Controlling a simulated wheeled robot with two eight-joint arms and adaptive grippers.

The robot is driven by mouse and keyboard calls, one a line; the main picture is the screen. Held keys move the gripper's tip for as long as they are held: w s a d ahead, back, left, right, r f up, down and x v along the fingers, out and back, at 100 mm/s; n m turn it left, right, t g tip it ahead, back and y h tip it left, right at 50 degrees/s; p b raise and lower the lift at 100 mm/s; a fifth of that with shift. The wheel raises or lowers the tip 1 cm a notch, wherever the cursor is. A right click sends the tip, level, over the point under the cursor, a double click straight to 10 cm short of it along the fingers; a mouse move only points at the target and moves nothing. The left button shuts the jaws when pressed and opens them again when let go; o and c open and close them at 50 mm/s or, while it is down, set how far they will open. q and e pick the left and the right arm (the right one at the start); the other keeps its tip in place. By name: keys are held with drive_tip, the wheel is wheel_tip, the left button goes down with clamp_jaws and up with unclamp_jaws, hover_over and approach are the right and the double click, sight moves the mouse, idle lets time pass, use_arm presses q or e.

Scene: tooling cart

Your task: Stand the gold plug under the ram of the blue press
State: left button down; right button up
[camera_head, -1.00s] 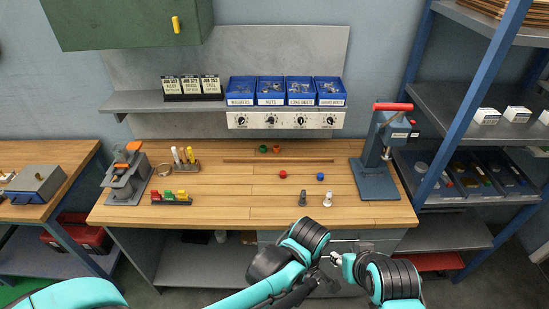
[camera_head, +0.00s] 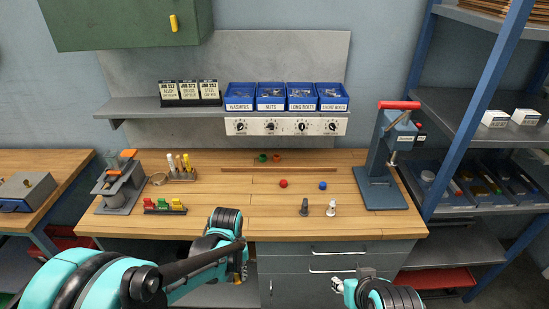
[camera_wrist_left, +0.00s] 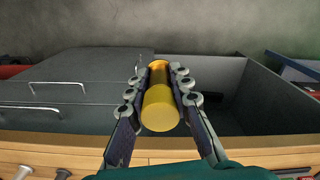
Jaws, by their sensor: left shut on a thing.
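My left gripper (camera_head: 240,274) hangs in front of the bench, below its top edge. In the left wrist view its fingers (camera_wrist_left: 158,92) are shut on the gold plug (camera_wrist_left: 159,108), a smooth yellow cylinder gripped along its sides. In the head view the plug is only a small yellow patch, mostly hidden by the gripper. The blue press (camera_head: 381,188) stands at the right end of the bench, with a red handle on top; the space under its ram (camera_head: 392,160) looks empty. My right gripper (camera_head: 336,285) is low in front of the drawers, too small to read.
A grey peg (camera_head: 304,208) and a white peg (camera_head: 331,208) stand near the bench's front edge, left of the press. A red knob (camera_head: 283,184) and a blue knob (camera_head: 323,186) lie behind them. A blue-post shelf (camera_head: 480,110) stands close on the right.

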use_arm(q)
drive_tip(key=w+a+f+m+b, duration=0.1)
drive_tip(key=a+f+m, duration=0.1)
drive_tip(key=a, duration=0.4)
drive_tip(key=shift+w+a+f+m, duration=0.25)
drive_tip(key=shift+f+m, duration=0.15)
drive_tip(key=shift+f, duration=0.15)
